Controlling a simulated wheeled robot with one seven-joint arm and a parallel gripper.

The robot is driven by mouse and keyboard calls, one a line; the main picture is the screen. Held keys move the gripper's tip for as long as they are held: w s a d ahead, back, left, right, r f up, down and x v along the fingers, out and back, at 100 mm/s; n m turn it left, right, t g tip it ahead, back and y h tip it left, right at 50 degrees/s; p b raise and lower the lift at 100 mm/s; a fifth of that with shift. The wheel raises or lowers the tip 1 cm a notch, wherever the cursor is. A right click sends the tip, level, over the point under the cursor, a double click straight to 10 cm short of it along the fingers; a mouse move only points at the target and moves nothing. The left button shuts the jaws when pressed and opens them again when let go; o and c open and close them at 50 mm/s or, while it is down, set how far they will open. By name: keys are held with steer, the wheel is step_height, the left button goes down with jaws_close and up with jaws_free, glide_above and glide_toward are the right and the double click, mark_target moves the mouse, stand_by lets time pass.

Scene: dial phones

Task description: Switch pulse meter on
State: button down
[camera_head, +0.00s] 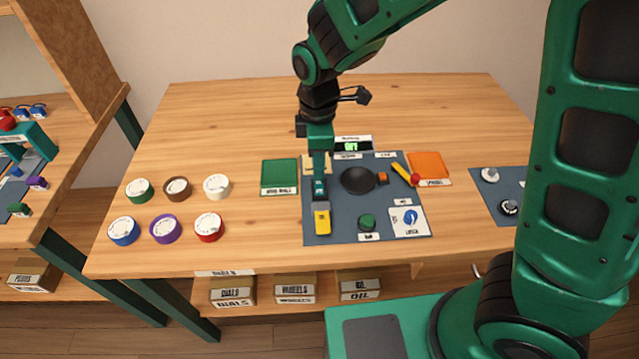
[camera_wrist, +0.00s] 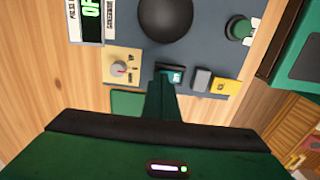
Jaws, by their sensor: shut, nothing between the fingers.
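A small black display (camera_head: 352,147) with green text reading "OFF" stands at the back of the blue-grey mat (camera_head: 345,215). It is cut off at the top left of the wrist view (camera_wrist: 90,18). Beside it is a beige plate with a small round knob (camera_wrist: 119,69); in the head view my arm mostly hides the plate. My gripper (camera_head: 319,178) points down over the mat's left side, shut and empty. In the wrist view its fingers (camera_wrist: 162,82) reach to a teal block (camera_wrist: 172,74), right of the knob and apart from it. Contact with the block is unclear.
Grey and yellow (camera_head: 322,221) blocks line up in front of the teal one. A black dome (camera_head: 358,180), a green button (camera_head: 367,221), a blue dial (camera_head: 411,220) and a red-tipped yellow lever (camera_head: 404,173) crowd the mat. Several coloured dials lie left; the back table is clear.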

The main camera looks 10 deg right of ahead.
steer(key=shift+f, duration=0.6)
stand_by(0.3)
steer(key=shift+r, duration=3.5)
